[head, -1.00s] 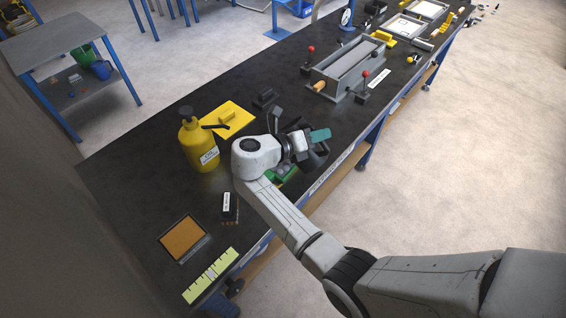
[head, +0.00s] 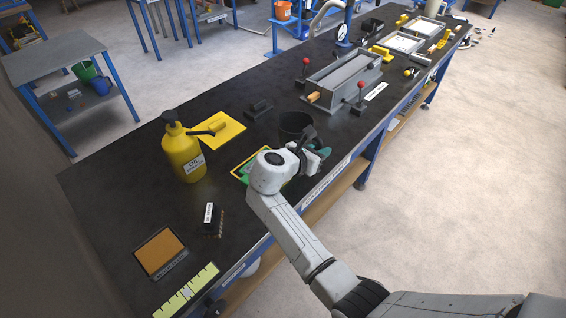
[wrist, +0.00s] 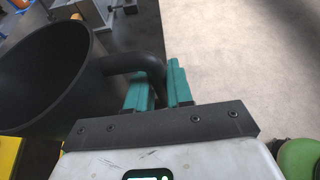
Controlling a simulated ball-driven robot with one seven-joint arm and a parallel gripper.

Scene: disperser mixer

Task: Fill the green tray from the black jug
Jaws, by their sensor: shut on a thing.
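The black jug (head: 296,122) is near the bench's front edge, just beyond my gripper. In the wrist view the jug (wrist: 42,78) is at left, its wide mouth showing a dark inside with no contents I can make out. My gripper (wrist: 158,82) has its teal fingers shut on the jug's handle; in the head view the gripper (head: 318,153) is partly hidden by my wrist. I cannot tell whether the jug touches the bench. The green tray (head: 246,172) shows beside a yellow edge, left of my wrist, which hides much of it.
A yellow pump bottle (head: 183,152) stands left of the tray, with a yellow plate (head: 222,130) behind it. A small black block (head: 258,110) lies behind the jug. A grey trough with red-knobbed levers (head: 343,80) stands farther right.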

